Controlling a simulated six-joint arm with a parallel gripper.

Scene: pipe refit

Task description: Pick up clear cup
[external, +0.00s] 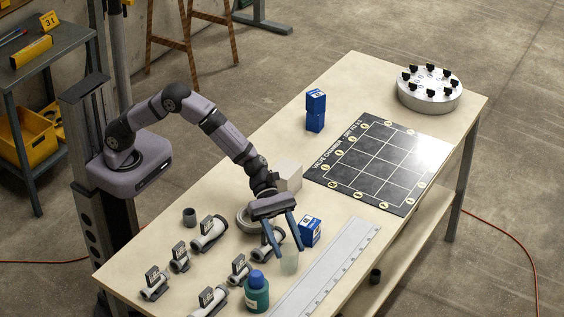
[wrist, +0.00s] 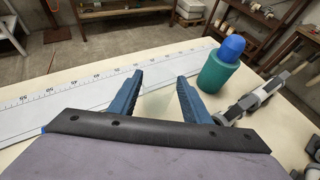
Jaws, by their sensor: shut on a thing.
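The clear cup (external: 289,263) is a faint, see-through shape low between the blue fingers of my gripper (external: 287,250) in the external view. In the wrist view the cup (wrist: 158,103) is barely visible as a pale patch between the two fingers of my gripper (wrist: 158,82). The fingers are spread to about the cup's width and are shut on it. The cup looks upright, at or close to the tabletop; I cannot tell whether it touches the table.
A teal bottle with a blue cap (external: 256,292) stands close by, also in the wrist view (wrist: 222,65). A blue box (external: 310,231) and a long ruler (external: 325,270) are to the right. Several pipe fittings (external: 208,233) lie left. A black grid board (external: 381,164) lies farther back.

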